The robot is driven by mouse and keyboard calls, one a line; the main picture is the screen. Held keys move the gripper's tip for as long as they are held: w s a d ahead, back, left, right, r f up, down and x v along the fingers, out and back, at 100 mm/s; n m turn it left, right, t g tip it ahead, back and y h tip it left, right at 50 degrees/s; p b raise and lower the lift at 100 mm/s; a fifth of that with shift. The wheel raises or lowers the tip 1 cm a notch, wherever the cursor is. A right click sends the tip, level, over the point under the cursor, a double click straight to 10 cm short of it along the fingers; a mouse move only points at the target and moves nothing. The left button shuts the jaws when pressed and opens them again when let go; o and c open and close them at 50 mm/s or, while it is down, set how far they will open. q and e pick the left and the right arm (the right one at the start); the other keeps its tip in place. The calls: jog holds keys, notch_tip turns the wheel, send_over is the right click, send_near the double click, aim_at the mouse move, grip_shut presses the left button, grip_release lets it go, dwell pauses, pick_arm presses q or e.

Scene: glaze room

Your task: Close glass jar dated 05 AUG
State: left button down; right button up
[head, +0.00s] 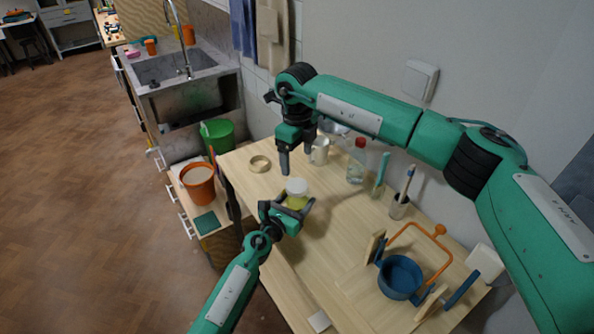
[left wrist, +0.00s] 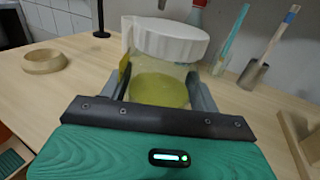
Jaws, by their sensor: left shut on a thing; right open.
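A glass jar (head: 297,202) with yellow-green contents stands on the wooden table. It also shows large in the left wrist view (left wrist: 160,88). A white lid (head: 297,186) sits on its mouth, seen close in the left wrist view (left wrist: 168,38); I cannot tell whether it is screwed tight. A yellow patch shows on the jar's left side, but no date is readable. My left gripper (head: 287,208) is shut around the jar's body from the near side. My right gripper (head: 297,162) is open and empty, pointing down above and behind the jar.
A wooden ring (head: 259,163) lies left of my right gripper. A white mug (head: 319,152), a red-capped bottle (head: 356,165) and a brush holder (head: 399,207) stand along the wall. A blue pot (head: 400,277) sits at the right. The table's middle is clear.

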jog(key=shift+r, duration=1.4)
pick_arm(q)
jog(key=shift+c, duration=1.4)
grip_release()
jog(key=v, duration=1.3)
jog(key=shift+s+a, duration=0.2)
jog(key=shift+s, duration=0.15)
pick_arm(e)
jog(key=shift+r, duration=0.25)
